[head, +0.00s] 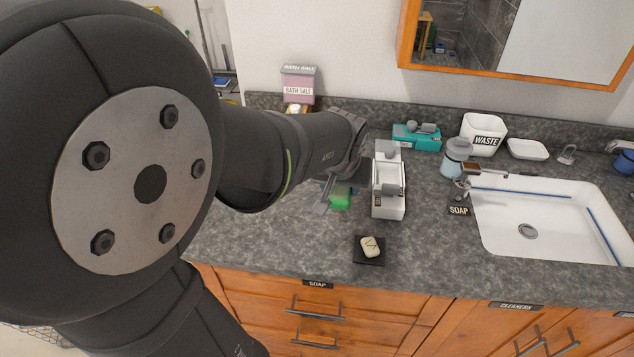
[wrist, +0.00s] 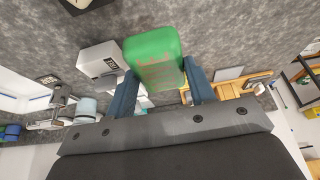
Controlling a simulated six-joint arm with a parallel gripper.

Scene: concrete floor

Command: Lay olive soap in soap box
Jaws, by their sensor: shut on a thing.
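My gripper (wrist: 162,92) is shut on a green, rounded bar (wrist: 153,57) with faint brownish marks on its face. In the head view the green bar (head: 340,196) is at the end of my arm, just left of a white open-topped box (head: 388,212) on the counter. The white box (wrist: 98,58) also shows in the wrist view, left of the bar and apart from it. A pale cream-olive bar (head: 370,245) with a dark mark lies on a black square (head: 368,258) near the counter's front edge. I cannot read the white box's label.
A teal box (head: 417,140), a white waste bin (head: 483,134), a pump bottle (head: 456,160) and a white sink (head: 545,220) are to the right. A bath salt pack (head: 298,86) stands by the wall. The front left counter is clear.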

